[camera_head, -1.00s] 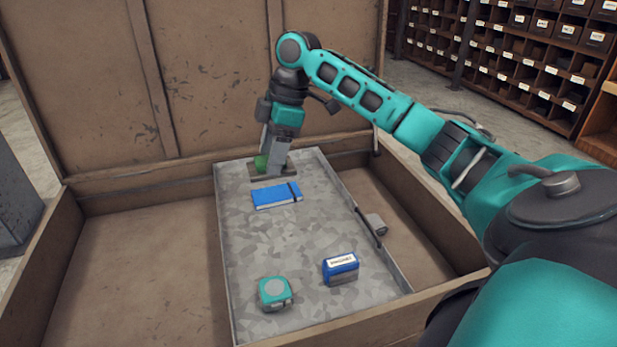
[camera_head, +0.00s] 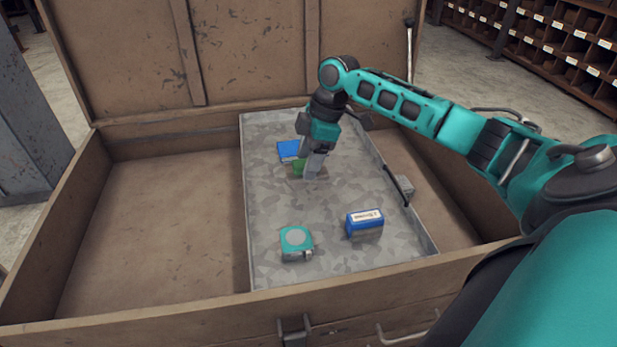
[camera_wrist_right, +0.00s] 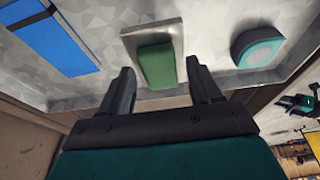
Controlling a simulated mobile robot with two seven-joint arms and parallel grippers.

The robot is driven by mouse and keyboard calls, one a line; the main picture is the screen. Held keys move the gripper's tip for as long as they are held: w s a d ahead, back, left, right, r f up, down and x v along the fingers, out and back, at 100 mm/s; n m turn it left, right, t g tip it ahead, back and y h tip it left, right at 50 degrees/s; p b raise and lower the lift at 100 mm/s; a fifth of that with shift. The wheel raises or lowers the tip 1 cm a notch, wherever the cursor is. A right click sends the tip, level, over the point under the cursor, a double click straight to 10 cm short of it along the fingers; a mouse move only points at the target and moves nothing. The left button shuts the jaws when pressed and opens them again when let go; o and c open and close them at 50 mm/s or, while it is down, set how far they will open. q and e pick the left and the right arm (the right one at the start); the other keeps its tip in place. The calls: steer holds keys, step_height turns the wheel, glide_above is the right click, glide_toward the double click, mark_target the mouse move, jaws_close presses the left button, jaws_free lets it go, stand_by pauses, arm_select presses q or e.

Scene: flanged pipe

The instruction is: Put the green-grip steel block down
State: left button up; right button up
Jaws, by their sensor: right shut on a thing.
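The green-grip steel block shows its green grip (camera_head: 298,167) beside my right gripper (camera_head: 310,172) in the head view, over the far half of the grey metal tray (camera_head: 265,210). In the right wrist view the steel plate (camera_wrist_right: 168,32) and green grip (camera_wrist_right: 155,65) lie between the fingers of my right gripper (camera_wrist_right: 160,85). The right gripper is shut on the block and points down. Its fingers hide part of the block in the head view. I cannot tell whether the block touches the tray. My left gripper is not in view.
A blue notebook (camera_head: 289,150) lies just beyond the block, partly hidden by my gripper. A teal tape measure (camera_head: 296,241) and a blue box (camera_head: 365,223) stand at the tray's near end. The tray's middle is free. The brown chest (camera_head: 150,215) surrounds the tray.

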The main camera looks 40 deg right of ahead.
mark_target(323, 167)
step_height(323, 167, down, 5)
steer(key=shift+f+b, duration=0.1)
steer(key=shift+b, duration=0.45)
steer(key=o, duration=1.4)
steer(key=shift+f, duration=0.15)
steer(key=shift+o, duration=0.2)
steer(key=p+v, duration=0.2)
steer(key=v, duration=0.9)
steer(key=shift+r, duration=0.3)
steer(key=shift+s+d+r+p, duration=0.15)
steer(key=shift+r+p, duration=0.15)
steer(key=shift+r, duration=0.05)
